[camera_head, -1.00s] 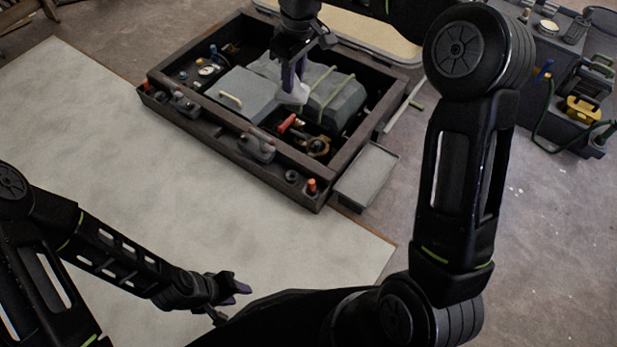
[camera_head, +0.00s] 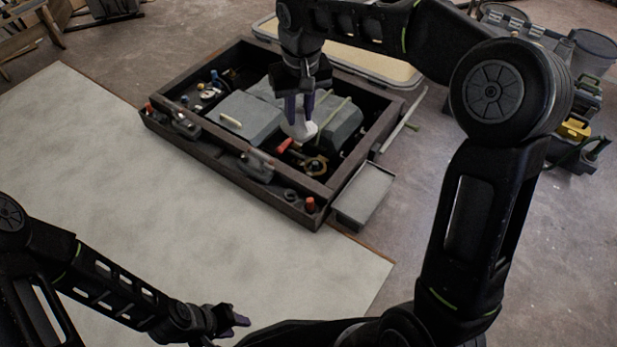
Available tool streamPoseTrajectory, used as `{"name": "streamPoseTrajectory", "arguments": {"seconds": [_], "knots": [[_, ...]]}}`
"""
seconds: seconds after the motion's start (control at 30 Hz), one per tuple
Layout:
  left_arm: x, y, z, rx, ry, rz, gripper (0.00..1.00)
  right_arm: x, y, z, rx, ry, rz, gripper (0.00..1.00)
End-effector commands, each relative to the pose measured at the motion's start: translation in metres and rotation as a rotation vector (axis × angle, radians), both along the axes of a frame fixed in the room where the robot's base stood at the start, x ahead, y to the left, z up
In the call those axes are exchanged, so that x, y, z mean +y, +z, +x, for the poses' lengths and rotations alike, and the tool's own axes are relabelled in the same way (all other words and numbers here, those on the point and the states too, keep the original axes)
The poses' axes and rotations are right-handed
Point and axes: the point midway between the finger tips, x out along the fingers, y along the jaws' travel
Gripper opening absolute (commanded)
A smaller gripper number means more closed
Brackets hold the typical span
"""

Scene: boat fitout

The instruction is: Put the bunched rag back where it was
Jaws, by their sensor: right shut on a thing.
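The bunched rag (camera_head: 299,128) is a small whitish lump inside the dark open-topped frame, over the grey box shapes. My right gripper (camera_head: 298,108) points down and is shut on the rag from above. Whether the rag touches what is under it, I cannot tell. My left gripper (camera_head: 240,321) is low in the picture, over the near edge of the pale floor sheet, far from the rag. Its fingers are small and dark there, and their gap is not clear.
The dark frame (camera_head: 222,147) holds a grey lidded box (camera_head: 243,117), a red-handled tool (camera_head: 285,146) and several small fittings. A grey tray (camera_head: 362,194) sits at its right corner. A pale-filled tray (camera_head: 352,62) lies behind. The pale sheet (camera_head: 110,190) is mostly clear.

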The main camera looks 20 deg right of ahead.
Motion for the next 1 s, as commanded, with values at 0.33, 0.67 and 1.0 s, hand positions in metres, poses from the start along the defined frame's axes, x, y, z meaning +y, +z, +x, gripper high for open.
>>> {"name": "streamPoseTrajectory", "arguments": {"seconds": [0.33,0.67,1.0], "knots": [[0.000,0.062,0.000,0.000,0.001,0.000,0.36,-0.003,-0.008,-0.001,0.000,-0.012,-0.026,0.00],[-0.001,0.162,0.000,0.000,0.001,-0.001,0.36,-0.003,-0.040,-0.038,0.000,-0.005,-0.024,0.00],[-0.001,0.181,0.000,0.001,0.001,-0.001,0.36,0.000,-0.060,-0.060,0.000,0.000,0.001,0.00]]}}
